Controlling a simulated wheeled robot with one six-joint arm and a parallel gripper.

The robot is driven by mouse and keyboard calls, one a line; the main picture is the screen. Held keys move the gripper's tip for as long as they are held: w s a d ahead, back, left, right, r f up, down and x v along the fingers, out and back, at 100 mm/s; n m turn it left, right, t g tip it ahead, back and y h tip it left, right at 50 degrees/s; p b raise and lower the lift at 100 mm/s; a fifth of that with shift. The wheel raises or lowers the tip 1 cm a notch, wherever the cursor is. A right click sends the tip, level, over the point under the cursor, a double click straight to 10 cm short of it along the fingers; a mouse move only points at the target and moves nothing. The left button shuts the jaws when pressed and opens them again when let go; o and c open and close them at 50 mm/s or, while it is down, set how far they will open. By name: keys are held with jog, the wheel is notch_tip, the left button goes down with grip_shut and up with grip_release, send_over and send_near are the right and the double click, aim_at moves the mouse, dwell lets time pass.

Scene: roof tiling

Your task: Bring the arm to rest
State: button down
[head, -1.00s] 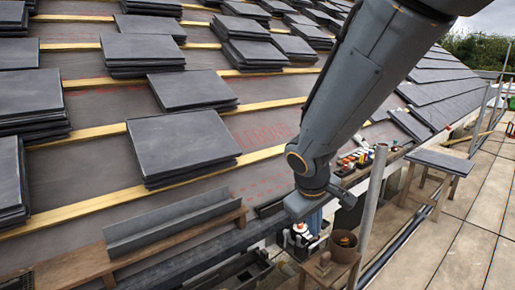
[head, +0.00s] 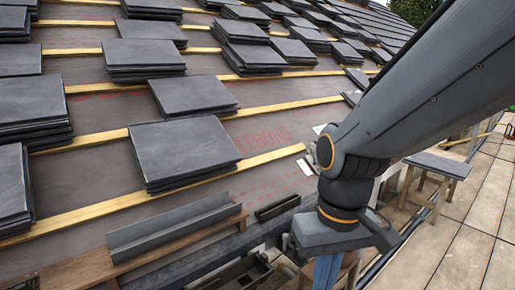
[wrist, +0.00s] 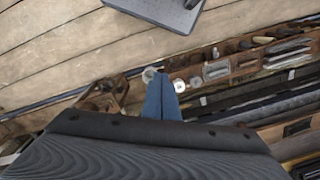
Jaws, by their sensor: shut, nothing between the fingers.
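My arm reaches in from the upper right of the head view. My gripper (head: 326,274) hangs at its end, low in the picture, pointing down near the roof's lower edge. Its blue fingers also show in the wrist view (wrist: 161,88), pressed together with nothing between them. In the head view the fingertips run out at the bottom edge of the picture.
Slate stacks (head: 184,150) lie on battens across the roof. A grey metal angle (head: 170,227) rests on a wooden plank (head: 85,267). A small table (head: 438,164) stands on the paved walkway (head: 455,235) at right. The wrist view shows a wooden tool tray (wrist: 243,66).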

jog(key=d+r+m+p, duration=0.2)
jog(key=d+r+p, duration=0.5)
jog(key=p, duration=0.6)
jog(key=shift+s+d+r+h+p, duration=0.2)
jog(key=shift+r+h+p, duration=0.15)
jog(key=shift+r, duration=0.2)
jog(key=c, duration=2.5)
grip_release()
jog(key=shift+d, duration=0.15)
jog(key=o, duration=0.7)
jog(key=shift+d+p, duration=0.1)
jog(key=shift+p, duration=0.2)
jog(key=shift+o, duration=0.2)
jog(key=shift+d+m, duration=0.1)
jog(key=shift+m, duration=0.2)
